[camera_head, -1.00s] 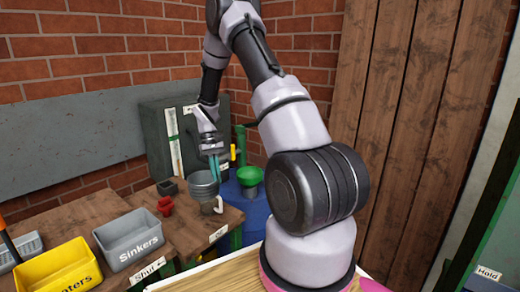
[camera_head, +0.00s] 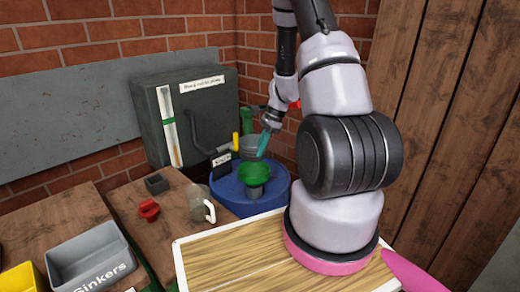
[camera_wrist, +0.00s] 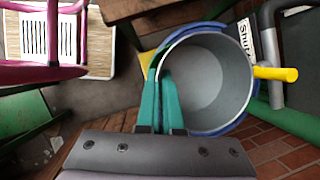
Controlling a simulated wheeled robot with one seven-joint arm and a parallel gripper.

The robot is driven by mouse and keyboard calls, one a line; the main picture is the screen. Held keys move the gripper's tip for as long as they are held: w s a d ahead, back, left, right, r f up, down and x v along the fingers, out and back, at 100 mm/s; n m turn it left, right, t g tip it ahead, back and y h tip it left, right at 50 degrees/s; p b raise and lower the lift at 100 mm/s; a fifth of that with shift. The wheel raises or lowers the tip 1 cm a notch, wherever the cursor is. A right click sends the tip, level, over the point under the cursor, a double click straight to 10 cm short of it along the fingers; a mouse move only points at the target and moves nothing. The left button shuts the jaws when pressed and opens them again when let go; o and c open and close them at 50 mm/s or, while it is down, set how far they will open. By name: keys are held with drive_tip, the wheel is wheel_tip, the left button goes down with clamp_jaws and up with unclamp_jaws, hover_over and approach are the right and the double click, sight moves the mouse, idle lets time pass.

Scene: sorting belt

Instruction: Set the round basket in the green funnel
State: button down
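The round basket (camera_head: 250,143) is a grey, round, open vessel. My gripper (camera_head: 261,154) has its teal fingers at the basket's rim, and the basket hangs above the blue drum, behind the green funnel (camera_head: 255,174) in the head view. In the wrist view the basket (camera_wrist: 212,75) is seen from above and looks empty. My gripper's fingers (camera_wrist: 161,84) are close together, pinching its left wall. The funnel stands upright on the drum, its bowl open upward. It cannot be clearly told from other green parts in the wrist view.
The blue drum (camera_head: 232,198) stands beside the wooden bench. A clear mug (camera_head: 199,205), a red piece (camera_head: 148,209) and a grey Sinkers bin (camera_head: 88,262) are on the bench. A green cabinet (camera_head: 190,95) stands behind.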

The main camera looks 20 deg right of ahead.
sight(260, 160)
drive_tip(key=shift+f, duration=2.45)
drive_tip(key=shift+f, duration=0.2)
drive_tip(key=shift+f, duration=0.8)
drive_tip(key=shift+f, duration=0.2)
drive_tip(key=shift+f, duration=0.55)
drive_tip(key=shift+f, duration=0.5)
drive_tip(key=c, duration=1)
unclamp_jaws()
drive_tip(key=c, duration=0.4)
